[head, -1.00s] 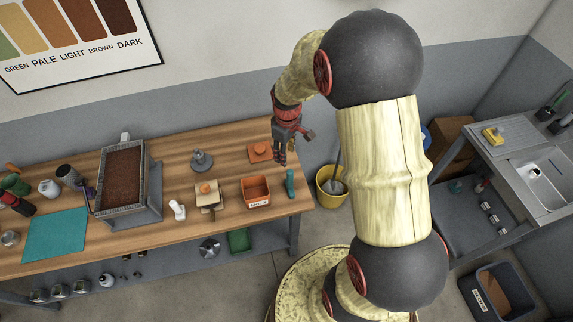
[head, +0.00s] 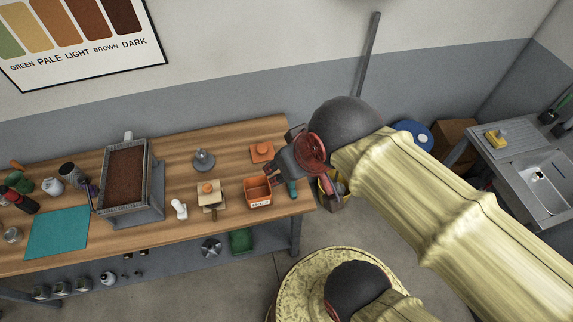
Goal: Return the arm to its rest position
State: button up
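My arm reaches in from the lower right of the head view and folds back toward the workbench. My gripper (head: 272,174) is at the bench's right end, in front of or above the orange bin (head: 257,191) as seen from here. The fingers are small and partly hidden by my wrist, so I cannot tell whether they are open or shut. I see nothing clearly held.
A sink (head: 546,184) stands at right. Floor shows before the bench.

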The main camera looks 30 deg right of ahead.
jog(key=shift+w, duration=0.1)
notch_tip(320, 180, down, 15)
jog(key=b, duration=1.5)
jog(key=shift+f, duration=0.2)
